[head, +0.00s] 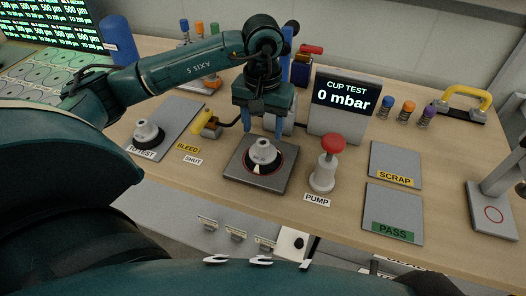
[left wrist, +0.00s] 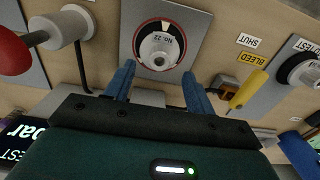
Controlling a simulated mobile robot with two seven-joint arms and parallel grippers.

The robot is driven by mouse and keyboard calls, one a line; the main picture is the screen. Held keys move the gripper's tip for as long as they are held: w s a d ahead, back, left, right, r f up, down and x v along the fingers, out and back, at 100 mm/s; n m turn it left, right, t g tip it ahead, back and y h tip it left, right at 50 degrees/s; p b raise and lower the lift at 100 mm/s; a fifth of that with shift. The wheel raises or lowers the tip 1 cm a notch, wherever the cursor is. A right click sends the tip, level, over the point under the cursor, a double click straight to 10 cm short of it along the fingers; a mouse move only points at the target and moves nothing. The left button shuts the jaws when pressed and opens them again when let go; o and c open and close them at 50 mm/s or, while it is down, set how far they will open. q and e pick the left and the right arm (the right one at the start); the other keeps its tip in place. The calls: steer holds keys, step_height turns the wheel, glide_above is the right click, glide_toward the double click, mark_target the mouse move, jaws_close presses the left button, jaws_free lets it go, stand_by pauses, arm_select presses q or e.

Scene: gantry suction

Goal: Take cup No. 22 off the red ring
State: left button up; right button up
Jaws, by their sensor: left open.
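Cup No. 22 (head: 264,151) is a pale grey cup with a dark base, upright on the red ring (head: 279,165) of a grey square plate (head: 257,181). My left gripper (head: 264,135) is above the cup, pointing down, with blue fingers. It is open and empty; in the left wrist view its fingers (left wrist: 157,85) are apart, and the cup lies beyond their tips. My right gripper is not in view.
A red-knobbed pump (head: 323,173) stands close right of the plate, and the gauge box (head: 340,120) reads 0 mbar. A yellow bleed lever (head: 200,121) is to the left. Another cup (head: 147,133) sits on the TO TEST plate (head: 170,135). The SCRAP (head: 394,160) and PASS (head: 394,208) plates are empty.

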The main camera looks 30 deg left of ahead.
mark_target(263, 142)
arm_select(q)
steer(key=shift+f+p, duration=0.75)
steer(key=shift+f, duration=2.05)
steer(key=shift+c, duration=0.3)
steer(key=c, duration=1.1)
